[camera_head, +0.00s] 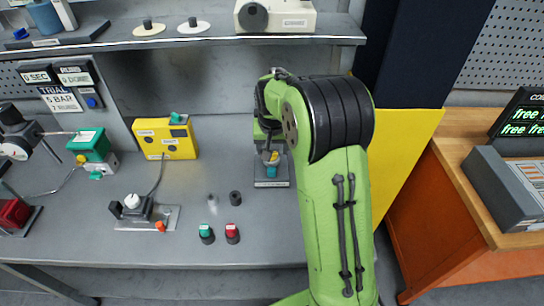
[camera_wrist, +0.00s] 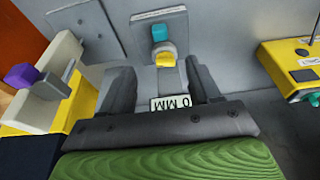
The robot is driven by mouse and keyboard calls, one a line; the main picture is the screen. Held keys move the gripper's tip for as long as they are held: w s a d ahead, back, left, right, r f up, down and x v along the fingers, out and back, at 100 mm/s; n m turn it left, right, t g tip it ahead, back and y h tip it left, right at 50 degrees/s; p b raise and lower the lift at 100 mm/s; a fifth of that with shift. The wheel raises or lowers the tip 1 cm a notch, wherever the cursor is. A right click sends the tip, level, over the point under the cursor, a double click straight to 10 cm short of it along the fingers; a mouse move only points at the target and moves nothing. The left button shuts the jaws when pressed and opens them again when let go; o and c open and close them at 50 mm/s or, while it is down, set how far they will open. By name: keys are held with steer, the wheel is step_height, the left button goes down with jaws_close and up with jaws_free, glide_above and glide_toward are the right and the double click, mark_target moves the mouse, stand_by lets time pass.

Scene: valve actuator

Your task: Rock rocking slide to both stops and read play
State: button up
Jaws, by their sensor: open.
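A small grey fixture with a teal part (camera_wrist: 159,32) and a yellow part (camera_wrist: 165,53) sits straight ahead of my gripper (camera_wrist: 160,76) in the wrist view. I cannot tell for sure which part is the rocking slide. A label reading "0 MM" (camera_wrist: 170,102) shows upside down between the fingers. My gripper is open, its two dark fingers apart with the yellow part just beyond the tips. No contact is visible. In the head view the same fixture (camera_head: 271,183) stands on the bench, its upper part largely hidden by my green arm.
A yellow box (camera_head: 165,138) stands left of the fixture on the grey bench (camera_head: 270,225). Green-capped (camera_head: 207,233) and red-capped (camera_head: 232,233) pieces stand in front. A shelf (camera_head: 225,41) runs above. A wooden desk with a screen (camera_head: 522,122) is at right.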

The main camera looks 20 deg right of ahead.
mark_target(272, 169)
steer(key=x, duration=1.4)
steer(key=shift+f, duration=0.2)
steer(key=shift+s, duration=0.1)
steer(key=shift+c, duration=0.4)
steer(key=c, duration=0.9)
